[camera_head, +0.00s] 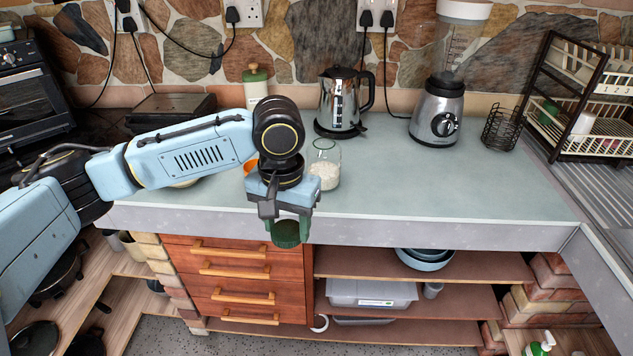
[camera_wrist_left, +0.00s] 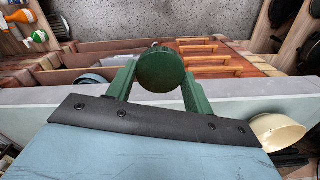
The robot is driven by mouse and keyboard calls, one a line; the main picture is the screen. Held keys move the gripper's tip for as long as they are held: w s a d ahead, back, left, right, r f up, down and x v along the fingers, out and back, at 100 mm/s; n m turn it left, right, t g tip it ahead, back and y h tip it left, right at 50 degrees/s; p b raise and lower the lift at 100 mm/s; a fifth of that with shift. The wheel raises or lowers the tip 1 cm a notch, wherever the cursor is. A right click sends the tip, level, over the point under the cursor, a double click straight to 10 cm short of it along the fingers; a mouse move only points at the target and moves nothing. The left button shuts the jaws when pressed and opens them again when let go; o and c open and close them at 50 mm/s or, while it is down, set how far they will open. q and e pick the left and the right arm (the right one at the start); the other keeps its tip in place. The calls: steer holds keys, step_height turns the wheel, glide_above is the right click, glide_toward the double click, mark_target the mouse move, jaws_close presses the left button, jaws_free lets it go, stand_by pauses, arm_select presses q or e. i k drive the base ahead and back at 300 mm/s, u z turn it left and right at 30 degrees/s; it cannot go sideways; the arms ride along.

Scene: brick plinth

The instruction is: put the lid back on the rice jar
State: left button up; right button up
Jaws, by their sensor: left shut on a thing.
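The rice jar (camera_head: 325,171) is clear glass with white rice inside. It stands on the counter with its top open, just right of and behind my left gripper in the head view. My left gripper (camera_head: 284,219) is shut on the round dark green lid (camera_head: 287,236). It holds the lid out past the counter's front edge, above the drawers. In the left wrist view the lid (camera_wrist_left: 160,70) sits between the two green fingers, its flat face toward the camera. The jar does not show in the left wrist view. My right gripper is in neither view.
The counter (camera_head: 440,195) is clear to the right of the jar. A kettle (camera_head: 340,102), a blender (camera_head: 437,115) and a cream canister (camera_head: 256,85) stand behind. A cream bowl (camera_wrist_left: 278,134) shows in the wrist view. A dish rack (camera_head: 585,95) stands at the right.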

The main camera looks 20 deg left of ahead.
mark_target(323, 156)
steer(key=k, duration=1.05)
steer(key=u, duration=0.3)
steer(key=i, duration=0.35)
steer(key=u, duration=0.8)
steer(key=i, duration=1.25)
steer(key=z, duration=0.7)
steer(key=i, duration=0.5)
steer(key=z, duration=0.45)
